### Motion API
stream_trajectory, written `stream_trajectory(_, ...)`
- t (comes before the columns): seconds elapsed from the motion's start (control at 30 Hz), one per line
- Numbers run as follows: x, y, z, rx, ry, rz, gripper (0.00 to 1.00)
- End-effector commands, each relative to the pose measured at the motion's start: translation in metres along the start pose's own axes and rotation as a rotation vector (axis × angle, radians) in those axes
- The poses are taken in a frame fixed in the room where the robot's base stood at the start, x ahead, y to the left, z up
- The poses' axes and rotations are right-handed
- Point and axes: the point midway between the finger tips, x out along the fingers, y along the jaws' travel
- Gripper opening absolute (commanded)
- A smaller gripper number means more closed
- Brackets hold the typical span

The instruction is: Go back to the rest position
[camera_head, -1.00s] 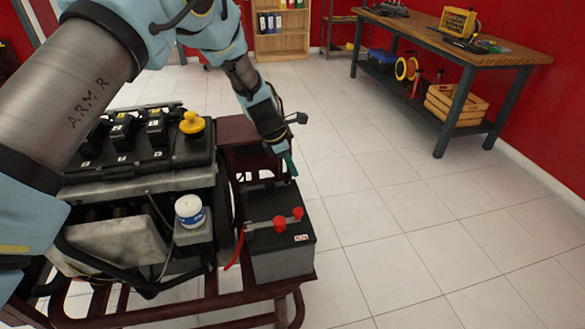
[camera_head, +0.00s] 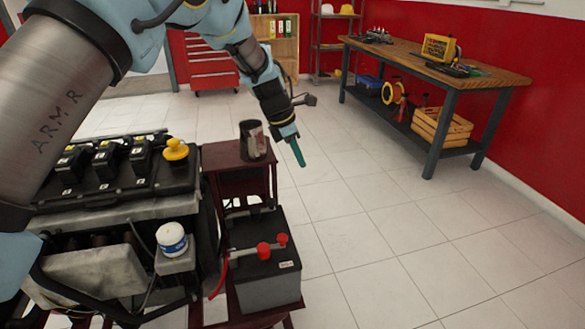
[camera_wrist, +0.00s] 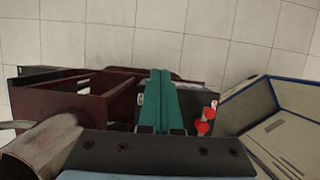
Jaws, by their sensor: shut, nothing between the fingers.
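My gripper (camera_head: 299,155) is at the end of my raised arm, right of the small dark red stand. Its green fingers are together with nothing between them, and they point down over open floor in the head view. In the wrist view the closed green fingers (camera_wrist: 158,100) show in the middle, in front of the battery. The gripper touches nothing that I can see.
The engine trainer (camera_head: 110,200) fills the left, with a yellow cap and a white-blue jar. A black-grey battery (camera_head: 270,290) with red terminals sits on its frame. A metal cup (camera_head: 253,142) stands on the stand (camera_head: 225,156). A workbench (camera_head: 470,80) is at right; the floor between is clear.

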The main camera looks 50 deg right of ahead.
Motion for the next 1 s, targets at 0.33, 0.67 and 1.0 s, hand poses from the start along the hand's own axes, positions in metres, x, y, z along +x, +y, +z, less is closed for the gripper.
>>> stream_trajectory(0.33, -0.001, 0.0, 0.001, 0.0, 0.0, 0.0, 0.0)
stream_trajectory(0.67, -0.003, 0.002, -0.003, 0.002, 0.001, 0.003, 0.0)
stream_trajectory(1.0, -0.094, 0.037, -0.157, 0.169, 0.09, 0.079, 0.0)
